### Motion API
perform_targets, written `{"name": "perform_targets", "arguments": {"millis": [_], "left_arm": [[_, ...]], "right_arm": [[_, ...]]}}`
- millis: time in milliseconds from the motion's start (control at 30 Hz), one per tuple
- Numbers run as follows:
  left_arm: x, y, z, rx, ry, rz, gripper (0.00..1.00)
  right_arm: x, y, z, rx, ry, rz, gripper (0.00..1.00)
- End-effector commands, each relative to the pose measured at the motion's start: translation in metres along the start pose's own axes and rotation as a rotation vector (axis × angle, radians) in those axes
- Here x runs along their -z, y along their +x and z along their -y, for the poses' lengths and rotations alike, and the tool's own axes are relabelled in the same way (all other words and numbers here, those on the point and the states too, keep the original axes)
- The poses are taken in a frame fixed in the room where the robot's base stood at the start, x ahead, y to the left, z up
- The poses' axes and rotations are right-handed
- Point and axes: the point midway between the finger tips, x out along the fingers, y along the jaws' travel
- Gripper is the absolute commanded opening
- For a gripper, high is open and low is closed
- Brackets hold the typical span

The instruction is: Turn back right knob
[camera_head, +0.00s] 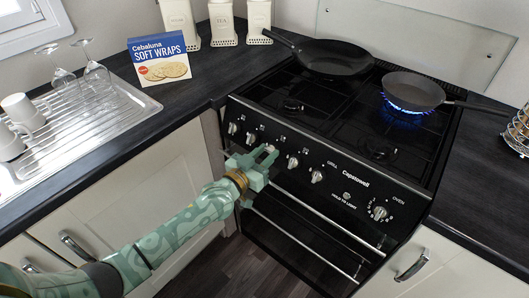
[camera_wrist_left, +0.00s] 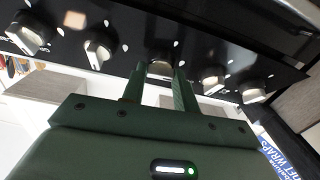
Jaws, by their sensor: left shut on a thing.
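My left gripper (camera_head: 264,156) reaches in from the left to the front panel of the black cooker (camera_head: 340,190). In the left wrist view, my left gripper (camera_wrist_left: 160,82) has its two fingers on either side of the middle knob (camera_wrist_left: 160,67) of the row, shut on it. In the head view the fingers largely hide this knob. Other silver knobs show on both sides, such as one to the right (camera_head: 292,162) and one to the left (camera_head: 233,128). A blue flame (camera_head: 408,108) burns under the right-hand pan (camera_head: 414,89). My right gripper is out of view.
A larger black pan (camera_head: 333,57) stands at the back left of the hob. An oven knob (camera_head: 379,212) is at the panel's right end. Oven handle bars (camera_head: 300,240) cross below the panel. A wraps box (camera_head: 163,60) and sink drainer (camera_head: 75,130) are left.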

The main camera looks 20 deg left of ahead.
Motion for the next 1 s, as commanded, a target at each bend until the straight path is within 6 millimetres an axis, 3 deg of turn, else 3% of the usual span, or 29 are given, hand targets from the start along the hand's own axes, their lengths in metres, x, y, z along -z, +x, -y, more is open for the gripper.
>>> {"name": "perform_targets", "arguments": {"millis": [500,1000], "left_arm": [[0.004,0.000,-0.004,0.160,-0.342,0.001,0.07],[0.001,0.000,-0.004,0.238,-0.508,0.003,0.07]], "right_arm": [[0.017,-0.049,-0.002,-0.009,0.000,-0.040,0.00],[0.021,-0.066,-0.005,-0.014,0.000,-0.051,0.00]]}}
